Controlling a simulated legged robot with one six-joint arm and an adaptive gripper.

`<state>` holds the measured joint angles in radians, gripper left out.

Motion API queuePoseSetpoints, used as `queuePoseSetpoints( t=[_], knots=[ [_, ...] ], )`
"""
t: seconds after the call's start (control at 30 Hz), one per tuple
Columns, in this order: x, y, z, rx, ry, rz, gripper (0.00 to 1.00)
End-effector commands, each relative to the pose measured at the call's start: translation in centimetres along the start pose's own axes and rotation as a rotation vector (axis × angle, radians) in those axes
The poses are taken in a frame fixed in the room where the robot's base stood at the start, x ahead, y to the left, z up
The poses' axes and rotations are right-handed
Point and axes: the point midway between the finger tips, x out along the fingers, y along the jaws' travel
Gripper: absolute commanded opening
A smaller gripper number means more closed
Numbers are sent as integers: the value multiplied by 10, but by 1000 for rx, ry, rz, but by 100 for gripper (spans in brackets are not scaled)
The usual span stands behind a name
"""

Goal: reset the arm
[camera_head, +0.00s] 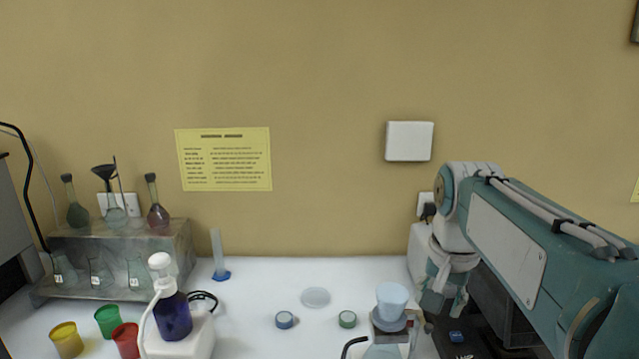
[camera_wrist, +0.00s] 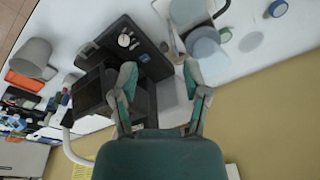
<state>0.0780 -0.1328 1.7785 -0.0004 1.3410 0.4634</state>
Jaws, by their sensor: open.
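My teal arm enters the head view from the right and bends down at the wrist. My gripper (camera_head: 442,305) hangs low at the end of it, partly hidden, over the right part of the white table (camera_head: 265,300). In the wrist view my gripper (camera_wrist: 160,82) has its two teal-and-grey fingers spread apart, with nothing held between them. Beyond the fingers are a black device (camera_wrist: 150,55) and a pale box (camera_wrist: 173,100). A glass vessel with a pale blue cup-like top (camera_head: 392,298) stands left of the gripper in the head view.
A blue bottle with a white pump (camera_head: 174,315), coloured cups (camera_head: 108,320) and a metal rack (camera_head: 185,250) with flasks stand at left. Small round caps (camera_head: 284,320) and a clear dish (camera_head: 315,297) lie mid-table. A grey mug (camera_wrist: 33,57) shows in the wrist view. The wall is behind.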

Motion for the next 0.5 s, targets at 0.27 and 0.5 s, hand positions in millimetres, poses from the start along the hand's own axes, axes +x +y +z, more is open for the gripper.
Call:
queuePoseSetpoints(
  t=[0.27, 0.5],
  knots=[
    [8, 16, 51, -166, 95, -45, 60],
    [24, 32, 92, -308, 181, -75, 60]
  ],
)
